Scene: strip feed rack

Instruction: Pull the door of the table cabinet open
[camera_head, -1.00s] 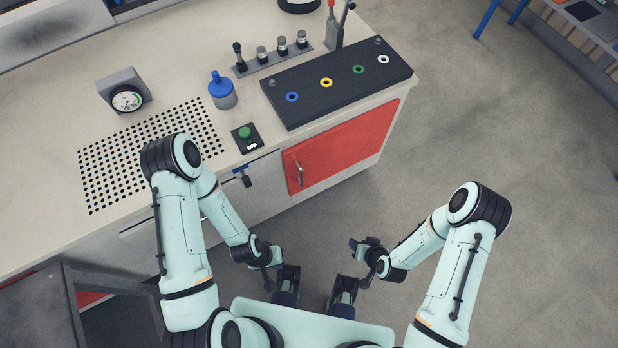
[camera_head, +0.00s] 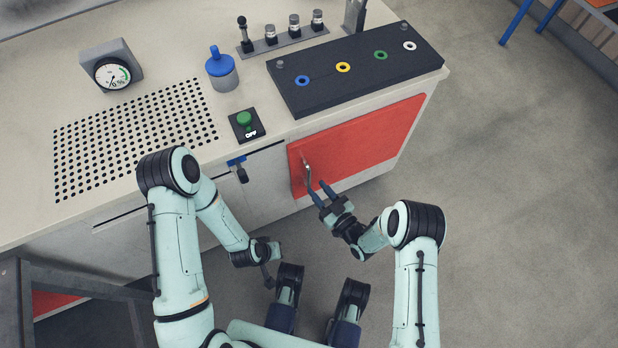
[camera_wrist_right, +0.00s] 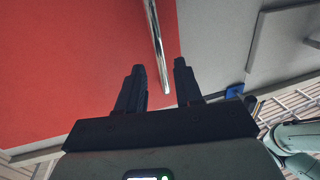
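The red door (camera_head: 365,142) of the table cabinet is shut in the front of the workbench. Its upright metal bar handle (camera_head: 307,174) is near the door's left edge. My right gripper (camera_head: 319,191) is open and empty, its fingers pointing at the handle from in front and a little below. In the right wrist view the handle (camera_wrist_right: 157,45) runs down to just beyond the gap between the two dark fingertips (camera_wrist_right: 159,66), with the red door (camera_wrist_right: 80,60) behind. My left gripper (camera_head: 272,264) is low beside the bench front, small and partly hidden; its fingers are unclear.
The bench top carries a dark panel (camera_head: 360,68) with coloured rings, a green button box (camera_head: 246,124), a blue-topped jar (camera_head: 221,70) and a gauge (camera_head: 112,68). A blue hook-like fitting (camera_head: 238,168) sticks out left of the door. The floor (camera_head: 510,190) to the right is clear.

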